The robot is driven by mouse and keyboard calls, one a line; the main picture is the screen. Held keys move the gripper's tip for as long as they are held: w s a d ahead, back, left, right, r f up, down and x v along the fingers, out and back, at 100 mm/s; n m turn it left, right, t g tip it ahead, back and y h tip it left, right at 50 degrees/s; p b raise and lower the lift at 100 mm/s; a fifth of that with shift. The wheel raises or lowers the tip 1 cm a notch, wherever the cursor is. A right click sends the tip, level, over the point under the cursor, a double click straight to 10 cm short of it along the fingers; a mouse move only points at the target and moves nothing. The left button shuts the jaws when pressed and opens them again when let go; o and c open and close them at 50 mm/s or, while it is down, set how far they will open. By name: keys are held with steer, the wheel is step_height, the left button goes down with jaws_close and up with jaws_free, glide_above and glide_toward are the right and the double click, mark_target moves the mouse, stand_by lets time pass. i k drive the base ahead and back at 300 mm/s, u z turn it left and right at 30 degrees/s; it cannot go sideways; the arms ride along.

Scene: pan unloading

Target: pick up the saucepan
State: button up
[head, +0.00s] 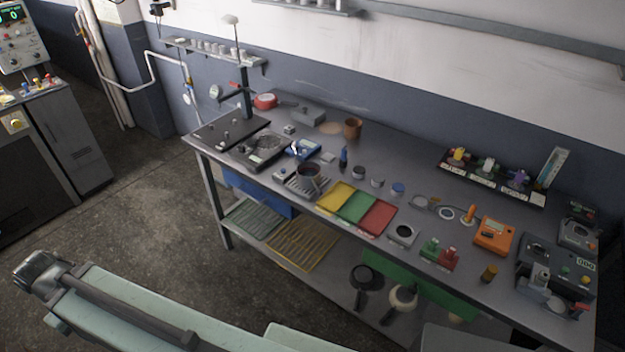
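A small dark pot (309,174), which may be the saucepan, stands upright on a ribbed grey stand near the front edge of the workbench (330,136). On the lower shelf lie a black pan (367,276) with a dark handle and a cream pan (403,297) with a dark handle. A red pan (265,101) sits at the back left of the bench. I cannot tell for sure which one is the saucepan. Pale green links of my arm cross the bottom left. No gripper fingers show.
Yellow, green and red trays (357,207) lie right of the dark pot. A black hotplate-like unit (262,150) stands left of it. An orange device (494,236) and bottle rack (489,176) are farther right. The floor (150,215) in front is clear.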

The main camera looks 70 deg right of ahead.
mark_target(307, 173)
steer(key=i, duration=0.9)
steer(key=u, duration=0.05)
